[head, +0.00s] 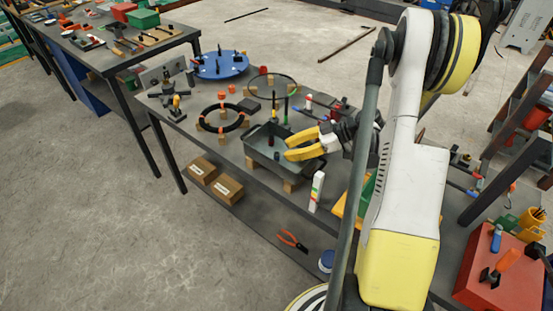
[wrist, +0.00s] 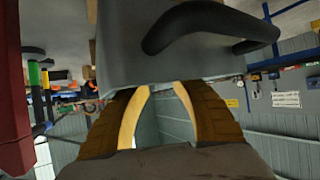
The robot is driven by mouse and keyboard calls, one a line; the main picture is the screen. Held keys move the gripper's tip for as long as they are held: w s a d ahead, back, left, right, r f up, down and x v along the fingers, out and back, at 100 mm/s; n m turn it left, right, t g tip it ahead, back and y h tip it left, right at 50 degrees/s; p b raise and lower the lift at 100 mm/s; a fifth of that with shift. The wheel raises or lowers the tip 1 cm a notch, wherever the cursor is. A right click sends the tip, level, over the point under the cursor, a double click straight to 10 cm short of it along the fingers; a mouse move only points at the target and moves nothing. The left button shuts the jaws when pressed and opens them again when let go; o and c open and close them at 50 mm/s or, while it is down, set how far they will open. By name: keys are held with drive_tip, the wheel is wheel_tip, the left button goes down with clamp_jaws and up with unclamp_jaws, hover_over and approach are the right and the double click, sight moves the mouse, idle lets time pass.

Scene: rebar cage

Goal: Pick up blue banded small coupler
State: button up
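My gripper (head: 289,147) is at the right part of a grey tray (head: 262,160) on the workbench, in the head view. Its two yellow fingers are spread with a gap between them, and nothing shows in the gap. In the wrist view the fingers (wrist: 164,90) are also apart, with a large grey surface close ahead of the tips. Small dark cylinders (head: 271,141) stand in the tray just left of the fingers. They are too small to tell whether one has a blue band, so I cannot pick out the blue banded small coupler.
A black ring on blocks (head: 223,117) lies left of the tray. A blue round plate (head: 220,64) with small parts is farther back. A white marked block (head: 316,191) stands in front of the tray. Cardboard boxes (head: 216,180) are on the lower shelf.

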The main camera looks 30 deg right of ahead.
sight(277, 153)
drive_tip(key=b+x, duration=0.1)
drive_tip(key=x, duration=0.3)
drive_tip(key=shift+s+a+b, duration=0.15)
drive_tip(key=shift+s+b, duration=0.05)
drive_tip(key=shift+b, duration=0.15)
drive_tip(key=shift+w+a+f, duration=0.15)
drive_tip(key=shift+w+a, duration=0.1)
drive_tip(key=shift+a, duration=0.05)
clamp_jaws()
